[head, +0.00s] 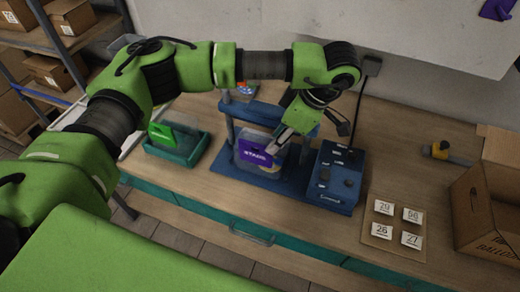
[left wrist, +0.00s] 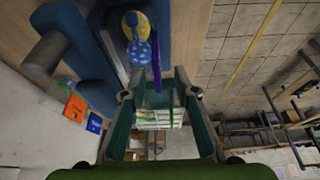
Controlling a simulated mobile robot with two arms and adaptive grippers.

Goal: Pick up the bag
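A bag with a purple header card (head: 256,153) with white lettering stands upright at the blue press in the head view. My left gripper (head: 279,143) reaches down to the right end of this header, and its fingers overlap the card in the picture. In the left wrist view my left gripper (left wrist: 157,92) has its two fingers apart. A thin purple edge shows between and beyond the fingers; whether they touch it I cannot tell. My right gripper is not in view.
A green-headed bag (head: 161,134) lies in a green tray (head: 174,158) at the left. A blue control box (head: 333,178) stands close right of the press. Several numbered cards (head: 384,208) and an open cardboard box (head: 478,212) are further right.

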